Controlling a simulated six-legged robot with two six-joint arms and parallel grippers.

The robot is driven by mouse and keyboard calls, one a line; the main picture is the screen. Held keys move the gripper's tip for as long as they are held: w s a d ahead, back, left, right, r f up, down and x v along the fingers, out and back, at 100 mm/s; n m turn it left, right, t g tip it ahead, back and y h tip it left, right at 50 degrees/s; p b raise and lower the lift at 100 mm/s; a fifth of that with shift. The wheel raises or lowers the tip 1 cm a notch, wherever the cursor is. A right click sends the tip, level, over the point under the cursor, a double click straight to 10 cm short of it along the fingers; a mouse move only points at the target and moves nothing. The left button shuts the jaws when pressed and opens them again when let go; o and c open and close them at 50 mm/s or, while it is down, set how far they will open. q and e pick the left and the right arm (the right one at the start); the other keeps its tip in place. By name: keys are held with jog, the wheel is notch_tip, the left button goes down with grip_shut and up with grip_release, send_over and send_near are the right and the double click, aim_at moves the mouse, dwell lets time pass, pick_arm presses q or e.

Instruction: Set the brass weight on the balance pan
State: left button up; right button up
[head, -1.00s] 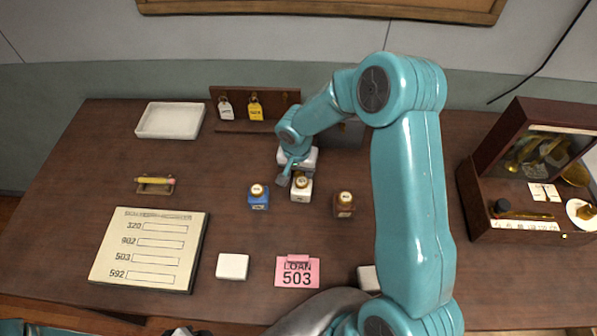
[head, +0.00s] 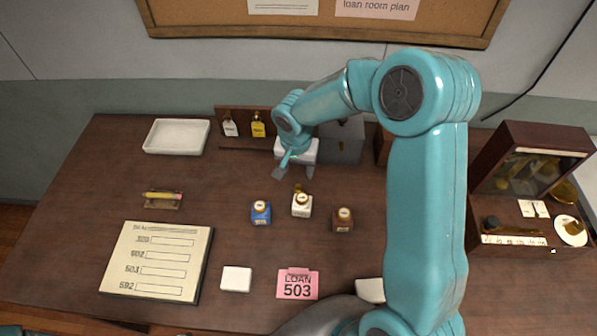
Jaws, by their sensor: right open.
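My right gripper (head: 294,172) hangs over the back middle of the table with its fingers apart and nothing between them. A small brass piece (head: 298,187) shows in front of it, just behind the white bottle (head: 301,206). It may be the brass weight, but it is too small and partly hidden to be sure. A dark wooden case (head: 487,235) stands open at the right. It holds a round white dish (head: 571,231) with something brass on it and a brass bowl (head: 565,191). I cannot tell which of these is the balance pan. My left gripper is not in view.
A blue bottle (head: 260,214) and a brown bottle (head: 343,220) flank the white one. A pink card (head: 297,284), a white block (head: 236,279) and a list board (head: 155,262) lie in front. A white tray (head: 177,137) is at back left. My right arm blocks the right middle.

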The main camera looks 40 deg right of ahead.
jog(key=shift+s+r, duration=0.15)
jog(key=shift+r, duration=0.25)
jog(key=shift+f, duration=0.1)
dwell(0.4)
